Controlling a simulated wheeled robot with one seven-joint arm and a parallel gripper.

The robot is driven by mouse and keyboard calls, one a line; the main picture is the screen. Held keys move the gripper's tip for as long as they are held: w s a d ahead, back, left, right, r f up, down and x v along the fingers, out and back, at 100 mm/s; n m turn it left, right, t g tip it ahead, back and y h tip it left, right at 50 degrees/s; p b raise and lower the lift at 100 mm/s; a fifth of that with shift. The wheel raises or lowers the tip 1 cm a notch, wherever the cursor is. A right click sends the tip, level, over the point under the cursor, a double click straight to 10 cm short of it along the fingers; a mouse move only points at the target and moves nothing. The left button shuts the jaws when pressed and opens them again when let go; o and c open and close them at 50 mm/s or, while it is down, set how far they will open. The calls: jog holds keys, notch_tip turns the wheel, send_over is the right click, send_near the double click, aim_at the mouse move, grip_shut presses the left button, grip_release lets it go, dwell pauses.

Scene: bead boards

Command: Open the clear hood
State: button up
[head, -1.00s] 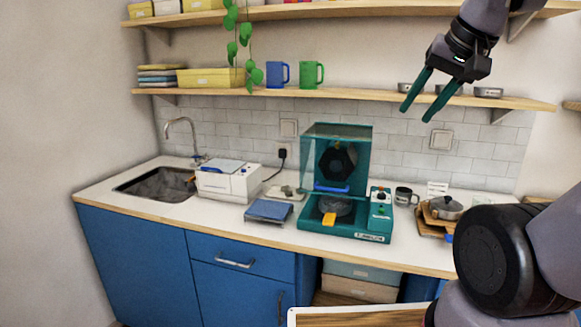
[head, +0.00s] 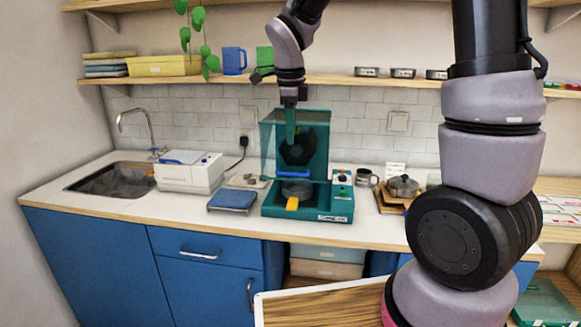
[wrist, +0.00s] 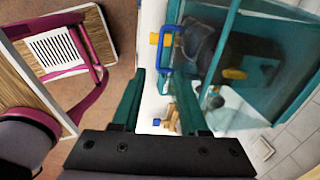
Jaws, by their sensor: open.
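The clear hood (head: 271,132) has a teal frame and stands on the back of a teal machine (head: 330,203) on the counter. Its blue handle (head: 293,174) is at its lower front edge. A dark octagonal part shows through the hood. My gripper (head: 290,142) points down in front of the hood, above the handle in the picture. In the wrist view my gripper (wrist: 159,76) is open and empty. The blue handle (wrist: 165,62) shows just beyond the fingertips, beside the hood's pane (wrist: 214,38). Whether a finger touches the handle I cannot tell.
A yellow tab (head: 292,203) sticks out at the machine's front. A blue scale-like device (head: 232,200) and a white machine (head: 190,174) stand to the left. A pot (head: 403,186) stands to the right. A shelf (head: 340,81) with mugs runs above.

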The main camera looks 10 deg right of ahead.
aim_at(290, 174)
jog(key=f, duration=0.3)
jog(key=w+f, duration=0.1)
jog(key=f, duration=0.3)
jog(key=w+f, duration=0.1)
jog(key=f, duration=0.3)
grip_shut()
dwell(1.2)
